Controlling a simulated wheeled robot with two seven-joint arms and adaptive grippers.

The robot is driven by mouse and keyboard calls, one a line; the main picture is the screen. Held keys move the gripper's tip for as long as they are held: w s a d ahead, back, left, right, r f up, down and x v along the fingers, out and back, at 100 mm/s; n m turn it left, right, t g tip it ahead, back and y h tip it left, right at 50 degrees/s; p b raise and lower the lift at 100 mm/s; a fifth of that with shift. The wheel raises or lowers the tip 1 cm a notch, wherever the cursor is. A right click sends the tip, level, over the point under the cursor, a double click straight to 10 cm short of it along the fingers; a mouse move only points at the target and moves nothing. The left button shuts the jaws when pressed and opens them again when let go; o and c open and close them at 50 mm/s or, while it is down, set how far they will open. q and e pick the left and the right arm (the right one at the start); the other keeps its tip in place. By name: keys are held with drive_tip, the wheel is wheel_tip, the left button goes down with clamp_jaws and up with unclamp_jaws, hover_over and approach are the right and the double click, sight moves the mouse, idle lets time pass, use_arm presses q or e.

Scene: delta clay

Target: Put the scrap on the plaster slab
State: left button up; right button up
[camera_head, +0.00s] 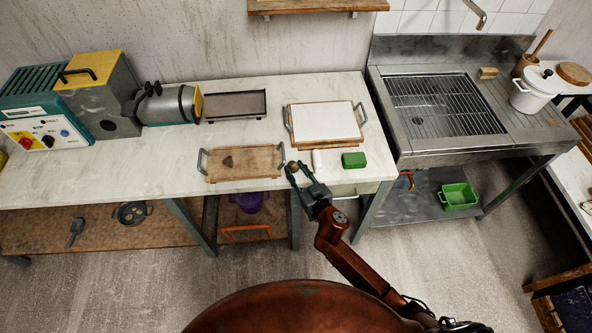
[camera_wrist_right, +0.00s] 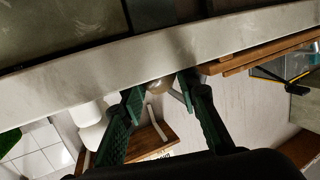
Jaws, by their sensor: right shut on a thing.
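The plaster slab (camera_head: 325,120) is a white rectangle on a wooden board with metal handles, at the back right of the marble-topped table. My right gripper (camera_head: 297,168) is at the table's front edge, in front of and left of the slab. It is shut on a small round brownish lump, which looks like the scrap (camera_head: 293,165). The lump also shows between the fingers in the right wrist view (camera_wrist_right: 158,86). It is apart from the slab. A darker brown lump (camera_head: 228,161) lies on a wooden tray (camera_head: 260,171) left of the gripper. My left gripper is not in view.
A white bottle-like item (camera_head: 317,160) and a green block (camera_head: 353,160) stand right of the gripper, in front of the slab. A dark tray (camera_head: 235,105) and machines (camera_head: 105,90) are at the back left. The table's front left is clear.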

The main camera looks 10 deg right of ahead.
drive_tip(key=o, duration=0.9)
drive_tip(key=shift+r, duration=0.1)
drive_tip(key=p+v, duration=0.2)
drive_tip(key=v, duration=1)
